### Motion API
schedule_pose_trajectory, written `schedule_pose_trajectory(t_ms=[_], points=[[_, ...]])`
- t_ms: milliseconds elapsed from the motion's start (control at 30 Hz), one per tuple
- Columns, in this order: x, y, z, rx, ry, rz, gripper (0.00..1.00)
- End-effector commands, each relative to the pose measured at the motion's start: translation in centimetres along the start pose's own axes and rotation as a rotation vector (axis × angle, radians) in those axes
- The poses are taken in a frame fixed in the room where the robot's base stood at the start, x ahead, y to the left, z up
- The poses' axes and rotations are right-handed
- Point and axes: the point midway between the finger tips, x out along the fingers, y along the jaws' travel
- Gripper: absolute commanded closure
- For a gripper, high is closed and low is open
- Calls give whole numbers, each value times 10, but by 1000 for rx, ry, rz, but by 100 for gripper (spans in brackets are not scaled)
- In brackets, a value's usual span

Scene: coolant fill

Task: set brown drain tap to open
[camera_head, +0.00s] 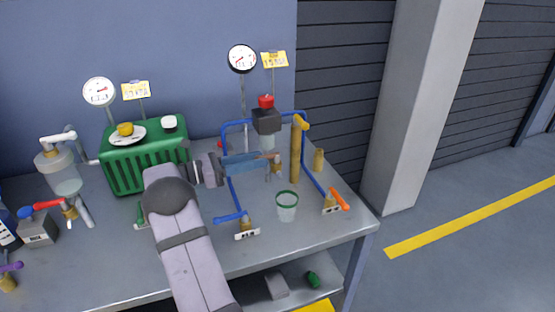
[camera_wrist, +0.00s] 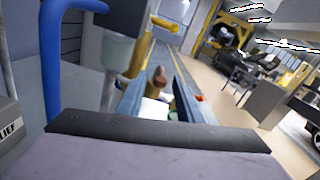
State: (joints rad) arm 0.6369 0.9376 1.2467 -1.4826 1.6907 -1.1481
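The brown drain tap (camera_head: 276,166) is on the bench near the blue pipe frame, at the tip of my gripper (camera_head: 265,159) in the head view. Its brown handle also shows in the wrist view (camera_wrist: 157,77), between my two blue fingers and toward their far ends. My gripper (camera_wrist: 161,84) is open, with a clear gap between the fingers. I cannot tell whether a finger touches the handle. My fingers partly hide the tap in the head view, so its exact handle angle is unclear.
A blue pipe frame (camera_head: 232,190) stands around the tap, with a tall brass pipe (camera_head: 296,152) to its right. A clear cup (camera_head: 287,206) with a green rim and an orange-handled tap (camera_head: 336,201) stand nearer the front edge. A green radiator (camera_head: 150,162) is left of my gripper.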

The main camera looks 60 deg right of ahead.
Motion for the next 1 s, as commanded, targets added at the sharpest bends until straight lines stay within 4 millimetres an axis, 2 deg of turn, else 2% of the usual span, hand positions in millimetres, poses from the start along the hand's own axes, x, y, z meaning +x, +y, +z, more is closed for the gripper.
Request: schedule_pose_trajectory(t_ms=[267, 700, 1000], points=[[9, 0, 2, -2, -4, -3, 67], [61, 0, 2, -1, -3, -2, 67], [74, 0, 1, 0, -3, 0, 67]])
